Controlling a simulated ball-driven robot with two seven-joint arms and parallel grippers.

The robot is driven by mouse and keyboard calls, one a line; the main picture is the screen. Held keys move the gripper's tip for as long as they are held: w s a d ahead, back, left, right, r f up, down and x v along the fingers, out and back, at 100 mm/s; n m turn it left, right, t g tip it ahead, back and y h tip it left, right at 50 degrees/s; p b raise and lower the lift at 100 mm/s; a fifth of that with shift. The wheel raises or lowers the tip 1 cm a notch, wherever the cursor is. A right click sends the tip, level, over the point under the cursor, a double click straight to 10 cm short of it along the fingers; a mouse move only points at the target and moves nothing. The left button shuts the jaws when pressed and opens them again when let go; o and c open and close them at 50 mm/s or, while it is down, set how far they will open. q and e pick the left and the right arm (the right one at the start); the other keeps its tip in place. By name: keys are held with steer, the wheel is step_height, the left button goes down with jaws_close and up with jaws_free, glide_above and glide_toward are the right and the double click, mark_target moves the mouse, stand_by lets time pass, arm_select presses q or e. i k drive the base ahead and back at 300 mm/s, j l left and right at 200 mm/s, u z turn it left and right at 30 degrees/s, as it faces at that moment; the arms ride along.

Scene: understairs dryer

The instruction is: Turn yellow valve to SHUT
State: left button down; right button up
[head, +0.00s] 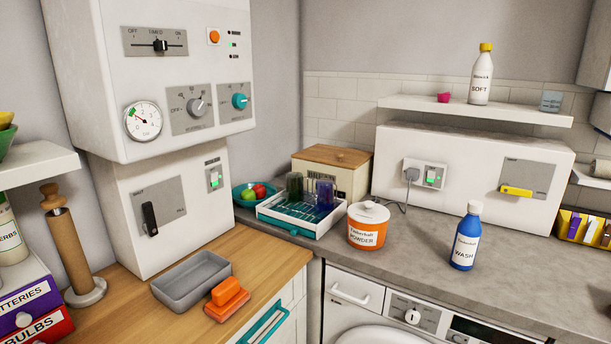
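The yellow valve (516,190) is a short lever on a grey plate (528,175), on the front of the white box (472,165) above the grey worktop at the right. Its lever lies nearly level, across the lower part of the plate. The plate's lettering is too small to read, so I cannot tell which mark the lever points to. Nothing touches the lever. Neither of my grippers is in view.
A blue WASH bottle (466,238) stands on the worktop in front of the box, left of the valve. A yellow holder (569,226) of packets is close to its right. A shelf (467,110) with a SOFT bottle (481,77) overhangs the box. A black lever (150,217) is at left.

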mark_target(505, 188)
steer(key=z, duration=1.25)
steer(key=i+j+u, duration=0.25)
steer(key=i+u, duration=0.3)
